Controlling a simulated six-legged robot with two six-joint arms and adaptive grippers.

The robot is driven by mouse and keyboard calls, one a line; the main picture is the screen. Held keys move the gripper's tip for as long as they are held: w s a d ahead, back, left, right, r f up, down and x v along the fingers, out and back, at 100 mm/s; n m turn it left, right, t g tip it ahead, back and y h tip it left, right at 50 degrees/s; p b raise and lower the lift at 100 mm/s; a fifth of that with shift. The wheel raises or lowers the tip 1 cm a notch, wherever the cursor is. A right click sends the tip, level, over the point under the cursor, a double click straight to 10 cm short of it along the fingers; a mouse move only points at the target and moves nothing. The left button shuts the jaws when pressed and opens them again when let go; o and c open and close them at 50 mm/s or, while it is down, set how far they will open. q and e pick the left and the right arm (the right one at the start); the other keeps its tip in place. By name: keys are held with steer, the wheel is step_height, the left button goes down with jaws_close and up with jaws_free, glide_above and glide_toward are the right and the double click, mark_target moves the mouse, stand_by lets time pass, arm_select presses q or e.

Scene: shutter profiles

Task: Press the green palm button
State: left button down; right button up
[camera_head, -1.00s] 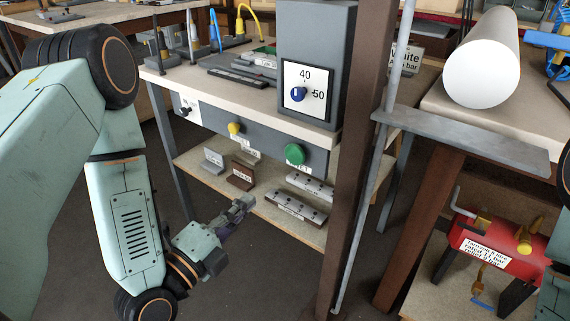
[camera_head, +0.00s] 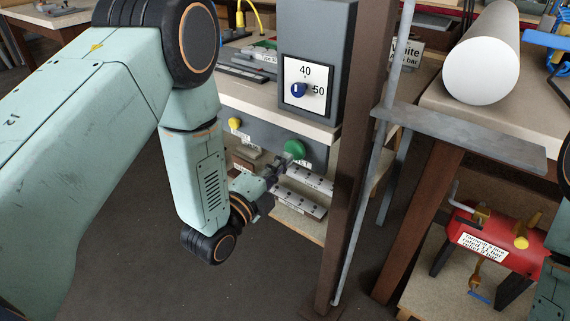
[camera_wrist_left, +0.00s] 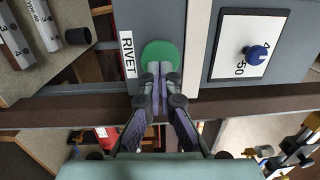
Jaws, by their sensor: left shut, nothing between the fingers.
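The green palm button (camera_head: 295,149) is on the grey front panel (camera_head: 262,138) under the bench top in the head view. In the left wrist view the green button (camera_wrist_left: 159,50) sits straight ahead, beside a label reading RIVET (camera_wrist_left: 128,55). My left gripper (camera_head: 287,160) is shut and empty, its fingertips in front of the button's lower part. The left wrist view shows the closed fingertips (camera_wrist_left: 160,70) overlapping the button's edge. I cannot tell whether they touch it. My right gripper is not in view.
A yellow button (camera_head: 234,123) is left of the green one. A blue knob (camera_head: 298,90) is on a white dial above. A brown post (camera_head: 349,160) stands close to the right. Drilled metal bars (camera_head: 298,200) lie on the shelf below. A red tank (camera_head: 497,237) is at right.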

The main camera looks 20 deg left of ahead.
arm_select(q)
steer(key=shift+w+d, duration=0.25)
steer(key=shift+w, duration=0.4)
steer(key=shift+r, duration=0.1)
steer(key=shift+w, duration=0.1)
